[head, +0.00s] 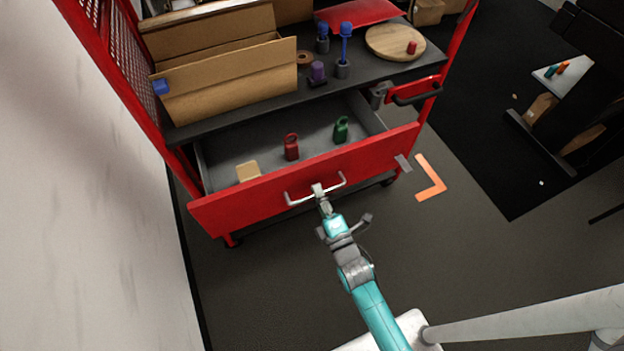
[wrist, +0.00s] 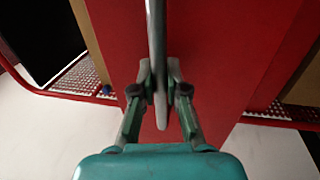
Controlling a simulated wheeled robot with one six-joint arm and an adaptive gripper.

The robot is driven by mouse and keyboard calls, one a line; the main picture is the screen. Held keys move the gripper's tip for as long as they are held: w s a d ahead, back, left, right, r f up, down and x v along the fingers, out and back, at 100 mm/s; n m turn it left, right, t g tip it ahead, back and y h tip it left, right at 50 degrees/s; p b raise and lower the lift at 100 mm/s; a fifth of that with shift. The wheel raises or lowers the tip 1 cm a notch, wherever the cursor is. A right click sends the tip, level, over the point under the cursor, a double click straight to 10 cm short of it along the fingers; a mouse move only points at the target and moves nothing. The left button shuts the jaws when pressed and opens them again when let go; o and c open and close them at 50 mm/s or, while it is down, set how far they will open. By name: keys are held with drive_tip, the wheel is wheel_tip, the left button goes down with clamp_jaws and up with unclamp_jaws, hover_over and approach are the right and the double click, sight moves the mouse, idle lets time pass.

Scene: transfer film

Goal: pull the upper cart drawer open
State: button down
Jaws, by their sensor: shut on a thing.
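The upper cart drawer (head: 235,204) has a red front and a grey inside, and it stands well out from the red cart. Its pale bar handle (head: 300,199) runs along the front; in the wrist view the handle (wrist: 156,40) passes between the fingers. My gripper (head: 319,190) is shut on the handle near its middle, and the wrist view shows my gripper (wrist: 160,85) with a finger on each side of the bar. Inside the drawer are a red padlock-shaped item (head: 291,148), a green one (head: 341,130) and a tan block (head: 248,172).
The cart top (head: 220,119) holds an open cardboard box (head: 230,85), blue-topped items, a round wooden board (head: 394,43) and a red packet (head: 358,13). A white wall (head: 80,200) stands close on the left. Orange tape (head: 432,178) marks the floor at right.

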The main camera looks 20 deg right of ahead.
drive_tip(key=shift+s, duration=1.35)
drive_tip(key=c, duration=1.2)
unclamp_jaws()
drive_tip(key=s, duration=0.4)
drive_tip(key=s+f, duration=0.1)
drive_tip(key=s, duration=0.3)
drive_tip(key=s+f, duration=0.1)
drive_tip(key=s, duration=0.2)
drive_tip(key=shift+s+f, duration=0.2)
drive_tip(key=shift+s, duration=0.2)
